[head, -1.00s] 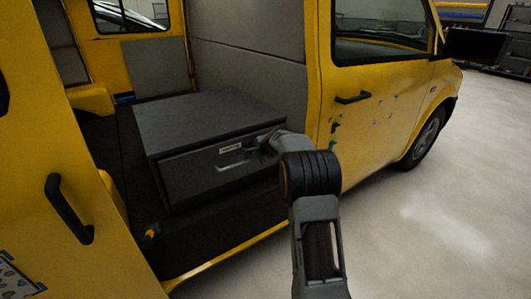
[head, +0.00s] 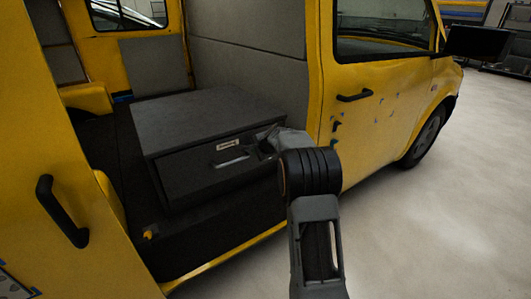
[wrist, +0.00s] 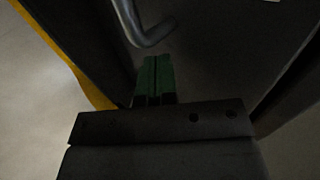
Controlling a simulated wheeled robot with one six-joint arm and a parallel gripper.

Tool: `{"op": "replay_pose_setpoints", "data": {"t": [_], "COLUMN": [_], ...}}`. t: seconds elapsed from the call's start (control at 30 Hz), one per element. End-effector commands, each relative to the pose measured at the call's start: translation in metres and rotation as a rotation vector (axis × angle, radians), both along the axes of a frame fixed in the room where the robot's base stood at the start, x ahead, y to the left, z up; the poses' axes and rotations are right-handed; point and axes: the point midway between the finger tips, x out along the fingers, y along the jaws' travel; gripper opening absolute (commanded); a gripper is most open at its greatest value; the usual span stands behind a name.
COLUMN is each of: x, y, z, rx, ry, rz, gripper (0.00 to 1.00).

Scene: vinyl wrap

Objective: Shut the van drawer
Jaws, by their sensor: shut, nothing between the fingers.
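The drawer (head: 200,172) is in a dark grey box (head: 205,115) on the van floor. Its front has a pale label and a metal handle (head: 233,161). The front looks close to flush with the box, but a small gap cannot be ruled out. My gripper (head: 266,146) is at the right part of the drawer front, partly hidden by my wrist. In the wrist view, the green fingers (wrist: 153,62) are together and empty, pointing at the dark front beside the bent handle bar (wrist: 140,25). Contact with the front cannot be told.
The yellow van's door frame (head: 315,75) stands just right of my gripper, and a yellow door (head: 90,225) with a black handle is at the left. The van's sill (head: 225,257) runs below the drawer. Open floor (head: 430,225) lies to the right.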

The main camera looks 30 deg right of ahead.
Motion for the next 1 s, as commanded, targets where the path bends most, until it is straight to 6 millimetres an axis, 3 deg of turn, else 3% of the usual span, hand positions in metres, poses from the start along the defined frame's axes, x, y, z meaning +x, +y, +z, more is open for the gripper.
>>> {"op": "replay_pose_setpoints", "data": {"t": [0.1,0.2,0.5,0.87,1.0], "x": [-0.019,-0.035,-0.074,-0.09,-0.1], "y": [-0.001,-0.003,-0.002,-0.004,0.012], "z": [-0.006,0.017,0.051,0.065,0.085], "rx": [0.002,0.002,0.003,0.004,-0.031], "ry": [0.004,0.004,0.009,0.013,0.027], "rz": [0.003,0.004,0.014,0.014,0.069], "gripper": [0.0,0.0,0.0,0.0,0.0]}}
